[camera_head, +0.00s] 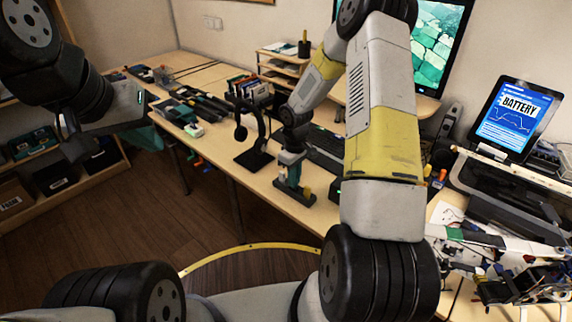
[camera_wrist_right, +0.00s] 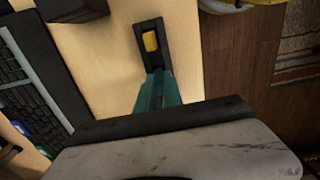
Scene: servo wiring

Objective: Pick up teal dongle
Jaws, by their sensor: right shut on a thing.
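My right gripper (camera_head: 291,160) points down at a small black holder (camera_head: 297,198) on the desk. It is shut on the teal dongle (camera_head: 293,175), which stands at or just above the holder, beside a yellow dongle (camera_head: 307,192). In the right wrist view, teal surfaces (camera_wrist_right: 157,92) narrow towards the black holder (camera_wrist_right: 141,28), with the yellow dongle (camera_wrist_right: 150,41) farther along it. I cannot tell there where finger ends and dongle begins, or whether the dongle still touches the holder. My left gripper (camera_head: 100,130) is at the upper left, away from the holder; its fingers are unclear.
A black headphone stand (camera_head: 254,158) stands left of the holder. A keyboard (camera_head: 322,150) lies behind it, also at left in the wrist view (camera_wrist_right: 25,85). A tablet (camera_head: 515,118) and a cluttered bench are at the right. The desk's front edge is close to the holder.

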